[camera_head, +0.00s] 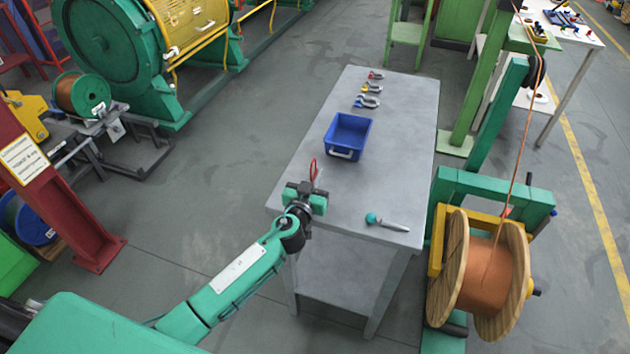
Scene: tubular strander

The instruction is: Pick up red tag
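A small, thin red loop-shaped piece (313,169), which looks like the red tag, shows at the front left part of the grey table (385,180). My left gripper (306,190) is over the table's front left edge, right at the lower end of this red piece. The gripper body hides that lower end. I cannot tell whether the fingers are closed on it or only around it. My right gripper is not in view.
A blue bin (348,137) stands mid-table, with several hand tools (368,101) behind it. A teal-ended tool (386,222) lies near the front right. A wooden cable spool (484,275) stands right of the table. Bare tabletop lies between bin and gripper.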

